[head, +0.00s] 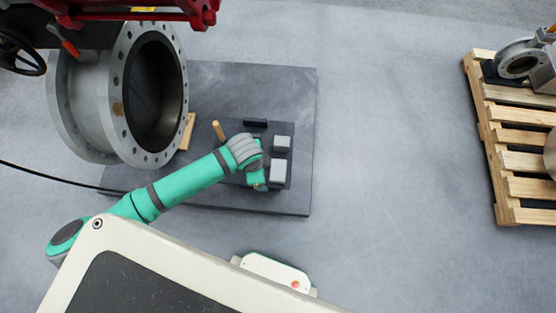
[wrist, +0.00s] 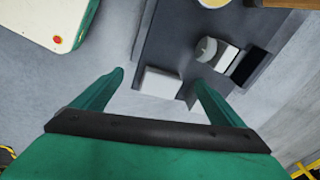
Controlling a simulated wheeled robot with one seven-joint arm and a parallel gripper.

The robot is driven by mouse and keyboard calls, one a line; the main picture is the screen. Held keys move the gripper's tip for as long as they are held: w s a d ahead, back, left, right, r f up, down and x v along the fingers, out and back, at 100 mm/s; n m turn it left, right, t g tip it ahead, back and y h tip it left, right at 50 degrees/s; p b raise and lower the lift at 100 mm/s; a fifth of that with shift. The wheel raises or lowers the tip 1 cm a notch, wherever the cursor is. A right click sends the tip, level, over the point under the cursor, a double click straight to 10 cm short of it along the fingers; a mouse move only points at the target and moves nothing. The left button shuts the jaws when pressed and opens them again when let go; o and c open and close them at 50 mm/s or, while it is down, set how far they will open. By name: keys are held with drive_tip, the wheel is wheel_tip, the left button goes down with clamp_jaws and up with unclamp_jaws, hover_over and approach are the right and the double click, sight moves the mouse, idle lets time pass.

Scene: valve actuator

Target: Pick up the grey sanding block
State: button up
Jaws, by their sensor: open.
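A light grey block (head: 278,171), which looks like the sanding block, lies near the right edge of a dark tray. In the wrist view it is the pale block (wrist: 163,82) in the gap between my fingers, seen beyond their tips. My gripper (wrist: 160,80) is open and empty, with one green finger on each side of the block in the picture. In the head view my gripper (head: 258,184) is just left of the block and partly hidden by my wrist. I cannot tell its height above the block.
A smaller grey block (head: 282,143) and a black block (head: 256,123) share the dark tray (head: 284,127). A wooden peg (head: 218,130) stands at its left. A large flanged valve body (head: 150,95) is at left. A pallet (head: 520,165) is far right, with clear floor between.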

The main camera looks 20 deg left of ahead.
drive_tip(key=w+d+r+m+g, duration=0.2)
drive_tip(key=w+d+r, duration=0.2)
hover_over(279, 169)
drive_tip(key=f, duration=0.5)
drive_tip(key=shift+s+f, duration=0.1)
drive_tip(key=shift+s, duration=0.25)
drive_tip(key=shift+s+a+f, duration=0.1)
drive_tip(key=shift+a+f, duration=0.1)
drive_tip(key=shift+f, duration=0.45)
drive_tip(key=shift+w+d+f, duration=0.1)
drive_tip(key=shift+w+f, duration=0.05)
drive_tip(key=shift+f, duration=1.05)
drive_tip(key=shift+w+f, duration=0.1)
drive_tip(key=shift+f, duration=1.05)
drive_tip(key=shift+c, duration=0.3)
drive_tip(key=shift+w, duration=0.15)
drive_tip(key=c, duration=1.3)
drive_tip(key=shift+r, duration=0.1)
